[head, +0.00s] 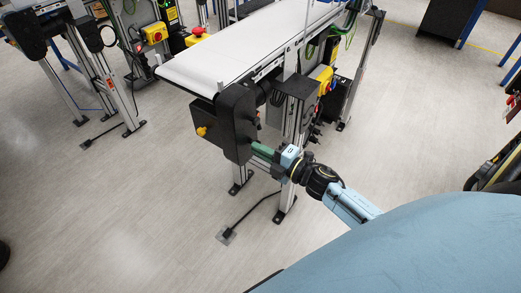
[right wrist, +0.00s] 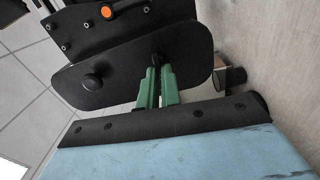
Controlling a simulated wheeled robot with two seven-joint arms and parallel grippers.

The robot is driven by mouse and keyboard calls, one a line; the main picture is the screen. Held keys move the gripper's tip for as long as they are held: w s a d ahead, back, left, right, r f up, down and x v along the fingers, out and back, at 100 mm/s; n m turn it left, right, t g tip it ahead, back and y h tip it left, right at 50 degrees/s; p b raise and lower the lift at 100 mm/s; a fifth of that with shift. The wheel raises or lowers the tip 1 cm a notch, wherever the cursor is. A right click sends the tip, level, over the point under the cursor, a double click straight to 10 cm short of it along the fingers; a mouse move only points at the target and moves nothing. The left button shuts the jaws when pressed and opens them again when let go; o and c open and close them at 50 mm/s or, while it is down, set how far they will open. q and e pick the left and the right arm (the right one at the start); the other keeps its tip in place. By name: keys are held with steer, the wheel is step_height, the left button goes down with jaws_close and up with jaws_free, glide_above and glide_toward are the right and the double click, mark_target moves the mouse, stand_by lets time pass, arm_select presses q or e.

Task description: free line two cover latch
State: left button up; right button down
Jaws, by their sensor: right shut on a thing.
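The black end cover (head: 237,120) hangs at the near end of the white belt conveyor (head: 235,60). In the right wrist view the cover (right wrist: 125,75) is a dark rounded plate with a round black knob (right wrist: 91,82) on it. My right gripper (head: 257,149) reaches the lower part of the cover from the right. Its green fingers (right wrist: 157,88) are close together, shut on a small black latch (right wrist: 155,60) at the plate's edge region. The latch is mostly hidden between the fingertips. My left gripper is in neither view.
An orange-yellow knob (head: 202,131) sits on the box beside the cover. The conveyor's metal legs (head: 284,200) and a floor cable (head: 255,212) stand below. Another conveyor frame (head: 100,85) with a yellow switch box (head: 154,33) is at left. The floor in front is clear.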

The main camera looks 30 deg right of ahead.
steer(key=c, duration=1.6)
jaws_free()
steer(key=v, duration=1.3)
steer(key=shift+s, duration=0.2)
steer(key=s+f+m+g+h, duration=0.35)
steer(key=f+m, duration=0.25)
steer(key=f, duration=0.7)
steer(key=s+f+m+g+h, duration=0.3)
steer(key=s+f+m, duration=0.3)
steer(key=f, duration=0.7)
steer(key=s+a+f+m+g, duration=0.3)
steer(key=s+f, duration=0.4)
steer(key=s, duration=0.3)
steer(key=s+a+f+m+g, duration=0.4)
steer(key=s+f+g, duration=0.2)
steer(key=s, duration=0.5)
steer(key=shift+s+f+h, duration=0.2)
steer(key=shift+f+h, duration=0.15)
steer(key=shift+f, duration=0.1)
